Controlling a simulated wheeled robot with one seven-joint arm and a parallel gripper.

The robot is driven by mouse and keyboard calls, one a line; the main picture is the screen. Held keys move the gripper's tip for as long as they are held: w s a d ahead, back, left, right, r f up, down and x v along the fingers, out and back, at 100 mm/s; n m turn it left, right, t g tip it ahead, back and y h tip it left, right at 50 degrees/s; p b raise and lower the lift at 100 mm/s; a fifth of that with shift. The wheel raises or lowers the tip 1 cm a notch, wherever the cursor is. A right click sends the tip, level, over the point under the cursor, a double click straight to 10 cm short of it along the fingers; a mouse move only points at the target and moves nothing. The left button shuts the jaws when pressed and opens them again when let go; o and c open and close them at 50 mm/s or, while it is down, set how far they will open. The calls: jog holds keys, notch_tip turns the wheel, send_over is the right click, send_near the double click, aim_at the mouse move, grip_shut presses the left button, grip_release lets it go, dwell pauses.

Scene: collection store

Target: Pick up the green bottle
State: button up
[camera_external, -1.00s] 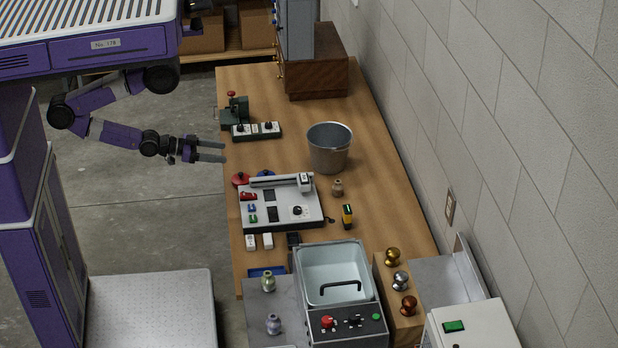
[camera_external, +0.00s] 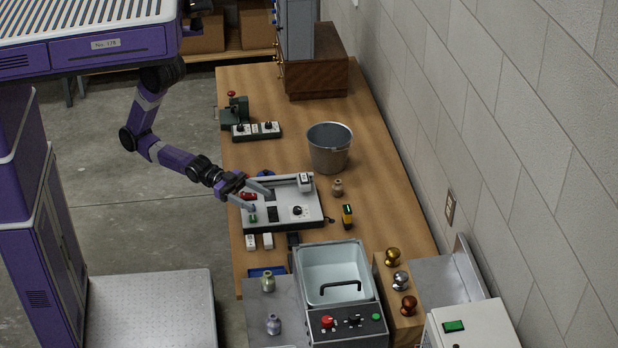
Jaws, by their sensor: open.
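A small pale green bottle (camera_external: 268,282) stands upright on a grey slab (camera_external: 254,307) at the near left end of the bench. A blue-grey bottle (camera_external: 273,325) of similar shape stands on the same slab, nearer the camera. A brownish bottle (camera_external: 338,188) stands farther back, beside the metal bucket. My gripper (camera_external: 263,201) is open and empty over the left part of the white control panel, farther back than the green bottle and clear of it. The gripper partly hides the panel's left buttons.
The white panel (camera_external: 295,213) lies on the wooden bench (camera_external: 368,140). A metal bucket (camera_external: 329,150) stands behind it. A basin (camera_external: 334,262) with a dark handle is right of the green bottle. Several knobs stand farther right, near the wall.

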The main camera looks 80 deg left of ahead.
jog(key=s+d+m+g+h, duration=0.1)
jog(key=s+d+m+g, duration=0.15)
jog(key=d, duration=0.85)
jog(key=s+d+m+g, duration=0.1)
jog(key=s+d+g, duration=0.15)
jog(key=d, duration=0.85)
jog(key=n+y, duration=0.2)
jog(key=y, duration=0.1)
send_near(268, 280)
notch_tip(268, 280, down, 2)
jog(key=d, duration=0.1)
jog(key=shift+n+t, duration=0.25)
jog(key=shift+t, duration=0.05)
jog(key=shift+w+a+p+x, duration=0.15)
jog(key=shift+p+x, duration=0.1)
jog(key=shift+x, duration=1.1)
jog(key=shift+w+a+p+x, duration=0.1)
jog(key=shift+p+x, duration=0.2)
jog(key=shift+x, duration=1.05)
jog(key=shift+w+a+p+x, duration=0.15)
jog(key=shift+p+x, duration=0.1)
jog(key=shift+x, duration=1.1)
jog(key=shift+d, duration=0.1)
grip_shut()
